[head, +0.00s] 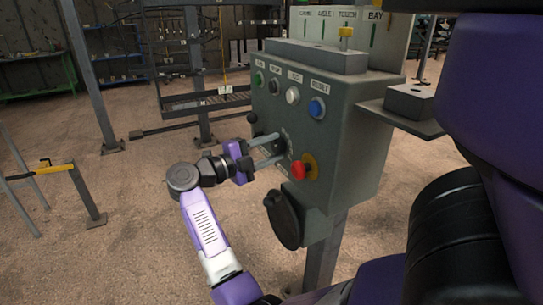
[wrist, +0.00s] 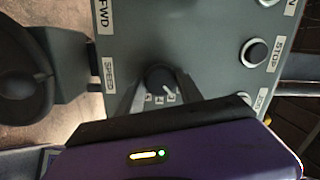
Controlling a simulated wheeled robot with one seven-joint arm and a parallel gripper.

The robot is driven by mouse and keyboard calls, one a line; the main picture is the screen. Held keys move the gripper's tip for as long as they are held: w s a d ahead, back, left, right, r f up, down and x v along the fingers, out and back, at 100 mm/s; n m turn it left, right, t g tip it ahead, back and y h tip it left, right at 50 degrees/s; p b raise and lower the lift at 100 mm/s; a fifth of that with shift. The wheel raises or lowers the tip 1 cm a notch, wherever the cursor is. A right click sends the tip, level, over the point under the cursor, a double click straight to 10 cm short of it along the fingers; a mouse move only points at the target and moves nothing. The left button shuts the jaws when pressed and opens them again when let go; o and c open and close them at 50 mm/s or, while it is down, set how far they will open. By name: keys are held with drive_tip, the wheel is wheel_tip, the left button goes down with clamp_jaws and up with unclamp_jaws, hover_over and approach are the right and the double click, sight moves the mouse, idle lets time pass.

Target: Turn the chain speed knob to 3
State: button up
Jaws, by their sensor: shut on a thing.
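The speed knob (wrist: 160,77) is a small dark round knob on the front of the grey control box (head: 345,140). In the wrist view a SPEED label (wrist: 109,76) sits left of it. Small pale dial marks show along the knob's lower side, too small to read surely. A white line near its lower right may be the pointer, so I cannot tell the setting. My gripper (head: 281,147) reaches the box front with its two fingers on either side of the knob, shut on it. In the head view the fingers mostly hide the knob.
A red mushroom button (head: 298,170) on a yellow base sits right of the knob. Green, dark, white and blue buttons line the box above. A large black rotary handle (head: 284,218) juts out below. A grey shelf (head: 400,117) sticks out at the right.

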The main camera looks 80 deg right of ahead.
drive_tip(key=shift+f+m+b, duration=0.15)
drive_tip(key=shift+m+b, duration=0.95)
drive_tip(key=o, duration=1.4)
drive_tip(key=v, duration=0.7)
drive_tip(key=shift+w+a+b, duration=0.25)
drive_tip(key=shift+w+b, duration=0.05)
